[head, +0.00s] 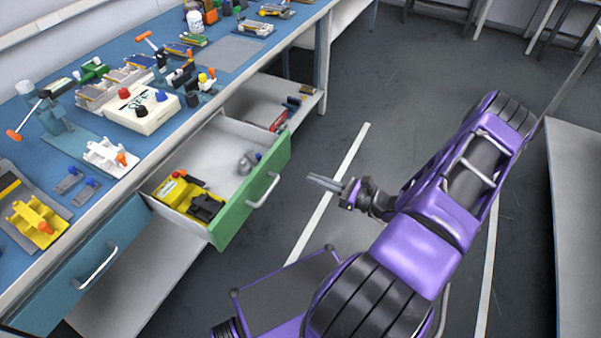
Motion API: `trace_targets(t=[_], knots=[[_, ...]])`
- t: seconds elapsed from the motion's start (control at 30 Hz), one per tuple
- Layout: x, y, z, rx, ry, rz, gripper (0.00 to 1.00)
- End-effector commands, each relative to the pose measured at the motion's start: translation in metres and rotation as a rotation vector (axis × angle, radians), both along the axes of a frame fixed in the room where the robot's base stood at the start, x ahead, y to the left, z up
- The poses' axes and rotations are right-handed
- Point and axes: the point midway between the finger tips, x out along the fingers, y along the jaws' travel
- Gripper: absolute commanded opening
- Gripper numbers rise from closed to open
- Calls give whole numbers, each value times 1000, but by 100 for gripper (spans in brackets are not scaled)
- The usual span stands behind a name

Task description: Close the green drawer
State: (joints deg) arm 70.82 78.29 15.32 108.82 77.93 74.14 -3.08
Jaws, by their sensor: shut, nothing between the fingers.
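The green drawer (238,215) is pulled out from under the blue-topped bench. Its green front carries a curved metal handle (264,190) facing right. Inside it lie a yellow and black item (186,195) at the near end and a small grey item (249,161) near the front panel. My gripper (310,180) is shut and empty. It hangs over the floor to the right of the handle, apart from it, with its fingers pointing left toward the drawer front.
The bench top (230,52) bears many tools and fixtures. A blue drawer (85,268) with its own handle sits to the near left. A lower shelf (270,95) holds small items. The floor (345,110) behind my gripper is clear. A grey table (580,190) stands at right.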

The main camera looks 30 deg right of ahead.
Motion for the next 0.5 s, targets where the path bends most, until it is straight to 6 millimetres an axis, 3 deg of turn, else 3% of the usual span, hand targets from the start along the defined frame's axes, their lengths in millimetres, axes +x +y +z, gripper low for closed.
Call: trace_targets(t=[0.5], knots=[[83,62,-1,-3,0,6,0]])
